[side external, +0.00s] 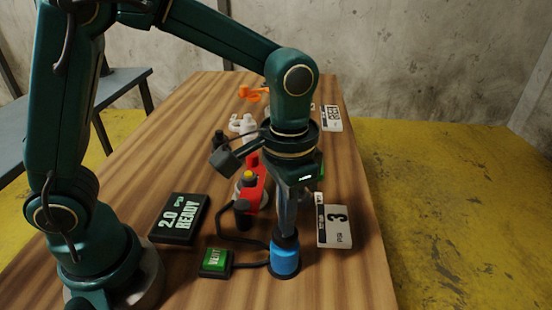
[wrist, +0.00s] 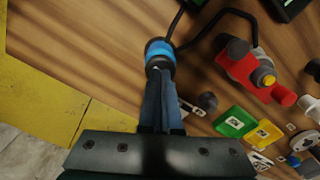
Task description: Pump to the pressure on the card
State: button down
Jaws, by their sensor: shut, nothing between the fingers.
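A dark display box (side external: 179,218) reads 2.0 and READY, with small green lettering. A white card (side external: 334,227) on the right reads 3 PSI. A blue cylinder (side external: 285,260) with a dark top and base, probably the pump, stands upright near the table's front. It also shows in the wrist view (wrist: 158,47). My gripper (side external: 286,232) points down, shut and empty, with its tips at the cylinder's dark top; contact cannot be told. The gripper also shows in the wrist view (wrist: 158,70). A small box with a green button (side external: 214,260) stands left of the cylinder.
A red body with a yellow knob (side external: 249,177) stands behind the cylinder, and dark hoses run nearby. Green and yellow tagged pieces (wrist: 234,121) show in the wrist view. An orange item (side external: 254,93) and another card (side external: 331,118) are farther back. The front right tabletop is clear.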

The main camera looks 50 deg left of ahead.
jog(key=shift+f, duration=0.2)
jog(key=shift+r, duration=2.05)
jog(key=shift+a, duration=0.1)
jog(key=s+a+r+n+t, duration=0.3)
jog(key=s+a+t, duration=0.2)
jog(key=s+a, duration=0.3)
jog(key=shift+s+a+t, duration=0.15)
jog(key=shift+a+t, duration=0.15)
jog(key=shift+a, duration=0.35)
